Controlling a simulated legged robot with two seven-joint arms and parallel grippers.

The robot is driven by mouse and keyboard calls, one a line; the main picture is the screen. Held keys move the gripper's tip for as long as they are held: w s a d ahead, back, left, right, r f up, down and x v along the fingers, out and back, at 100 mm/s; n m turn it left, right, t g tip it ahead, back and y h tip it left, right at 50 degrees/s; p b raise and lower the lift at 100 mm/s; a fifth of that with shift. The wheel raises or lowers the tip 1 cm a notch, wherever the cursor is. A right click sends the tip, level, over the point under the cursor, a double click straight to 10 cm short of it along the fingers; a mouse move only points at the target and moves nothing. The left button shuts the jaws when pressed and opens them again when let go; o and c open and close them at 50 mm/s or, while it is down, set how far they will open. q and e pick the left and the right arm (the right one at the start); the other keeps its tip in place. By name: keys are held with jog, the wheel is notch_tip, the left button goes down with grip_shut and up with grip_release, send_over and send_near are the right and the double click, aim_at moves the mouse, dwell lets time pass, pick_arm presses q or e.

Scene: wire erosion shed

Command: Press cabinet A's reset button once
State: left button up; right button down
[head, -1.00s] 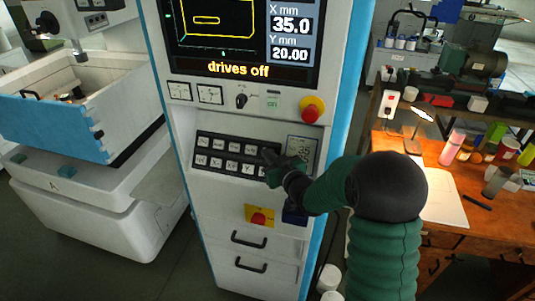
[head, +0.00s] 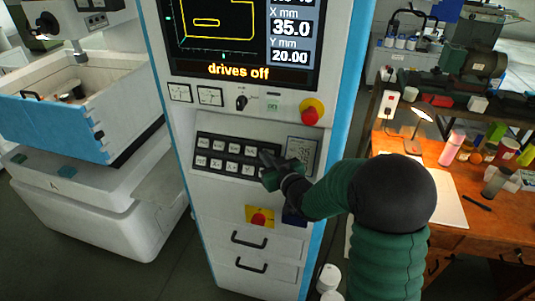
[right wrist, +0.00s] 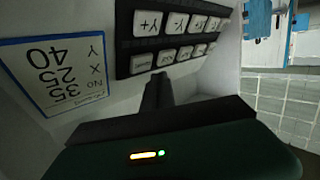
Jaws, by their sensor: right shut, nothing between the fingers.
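Cabinet A's control panel (head: 285,195) stands upright in the middle of the head view. Its dark keypad (head: 198,166) has two rows of pale keys; their labels are too small to tell which one is reset. My right gripper (head: 266,161) is shut and empty at the keypad's right end, covering some of it. In the right wrist view the keypad (right wrist: 126,45) appears inverted, with a Y+ key (right wrist: 147,22). The shut fingers (right wrist: 158,80) are beside the end key (right wrist: 142,64) of the lower pictured row; contact cannot be told. My left gripper is not in view.
A red emergency knob (head: 310,115) sits above the keypad and a red-on-yellow switch (head: 259,217) below. The screen (head: 238,70) reads "drives off". A number card (head: 302,150) is right of the keypad. A cluttered wooden bench (head: 425,225) stands at right.

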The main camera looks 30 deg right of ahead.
jog(key=shift+s+a+r+p, duration=0.45)
jog(key=shift+s+a+r, duration=0.6)
jog(key=shift+a+r, duration=0.2)
